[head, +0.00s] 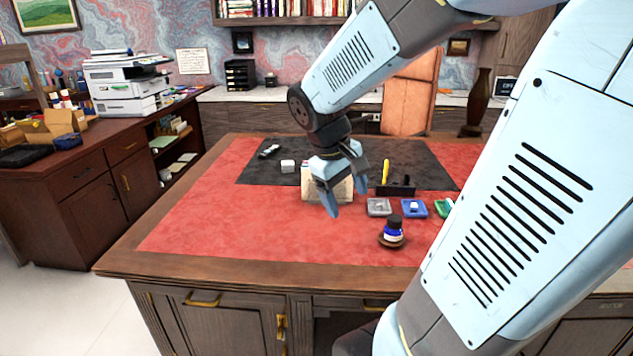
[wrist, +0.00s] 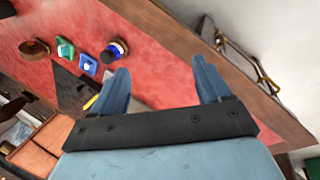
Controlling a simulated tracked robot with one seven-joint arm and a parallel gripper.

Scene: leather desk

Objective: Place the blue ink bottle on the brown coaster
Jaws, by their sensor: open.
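The blue ink bottle (head: 394,231) has a dark cap and stands upright on the red desk top, right of the middle. Another round brown piece (wrist: 35,47) lies farther left in the wrist view. My gripper (head: 345,188) is open and empty, above the desk to the left of the bottle. Its two fingers show apart in the wrist view (wrist: 162,72).
A grey tray (head: 379,207), a blue tray (head: 414,208) and a green tray (head: 444,207) lie behind the bottle. A dark holder with a yellow item (head: 386,172) stands behind them. A pale block (head: 315,195) is behind my gripper. The red surface at front left is clear.

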